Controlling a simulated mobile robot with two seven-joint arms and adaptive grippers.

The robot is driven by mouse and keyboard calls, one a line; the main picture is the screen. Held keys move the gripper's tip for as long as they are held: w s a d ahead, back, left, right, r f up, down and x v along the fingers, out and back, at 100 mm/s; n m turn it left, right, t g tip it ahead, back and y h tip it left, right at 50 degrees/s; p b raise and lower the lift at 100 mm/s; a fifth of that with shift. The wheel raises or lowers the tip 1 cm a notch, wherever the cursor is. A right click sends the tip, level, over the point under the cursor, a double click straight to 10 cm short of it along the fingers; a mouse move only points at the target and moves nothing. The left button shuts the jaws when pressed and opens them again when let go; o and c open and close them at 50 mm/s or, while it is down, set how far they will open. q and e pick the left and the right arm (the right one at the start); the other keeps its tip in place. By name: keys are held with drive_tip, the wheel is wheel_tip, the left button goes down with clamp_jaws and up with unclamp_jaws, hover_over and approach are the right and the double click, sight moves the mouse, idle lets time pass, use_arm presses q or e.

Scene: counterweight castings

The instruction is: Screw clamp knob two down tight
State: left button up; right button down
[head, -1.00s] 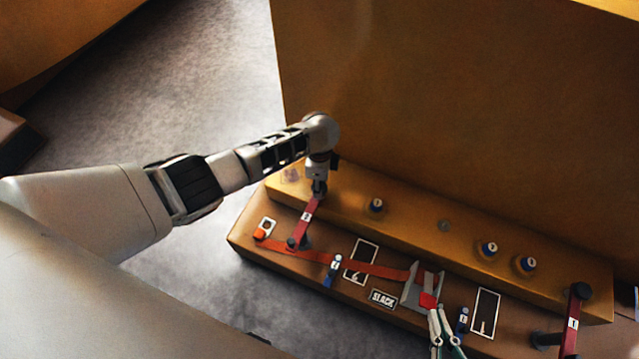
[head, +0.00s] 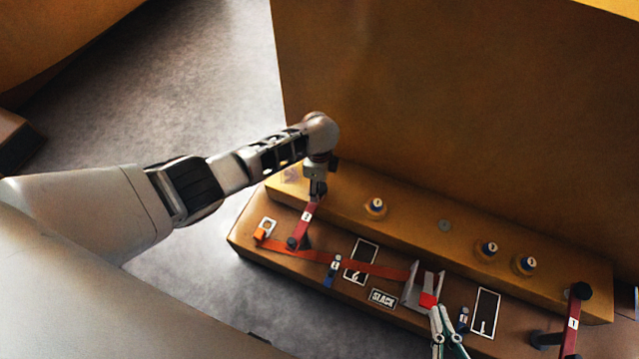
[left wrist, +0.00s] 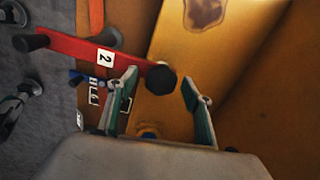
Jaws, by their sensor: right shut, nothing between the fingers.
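Clamp knob two is the black faceted knob (left wrist: 160,79) at one end of the red bar (left wrist: 85,52) labelled 2 in the left wrist view. In the head view the bar (head: 303,226) lies near the block's left end, and my left gripper (head: 317,195) covers the knob. In the left wrist view the left gripper (left wrist: 167,88) is open, its green-edged fingers on either side of the knob with a visible gap. My right gripper (head: 433,309) is shut and empty, its tips beside the red part of a grey metal buckle (head: 412,288).
An orange strap (head: 375,268) runs along the brown base to the buckle. A second red bar (head: 573,322), labelled 1, stands at the right. Several blue-ringed knobs, one here (head: 376,206), sit on the raised ledge. A tall ochre wall (head: 450,110) rises behind.

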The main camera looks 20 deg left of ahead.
use_arm(q)
drive_tip(key=shift+w+r, duration=0.1)
drive_tip(key=shift+r, duration=0.05)
drive_tip(key=shift+d+r, duration=0.1)
drive_tip(key=shift+r, duration=0.1)
wheel_tip(320, 180, up, 12)
drive_tip(key=shift+f, duration=0.25)
idle(0.6)
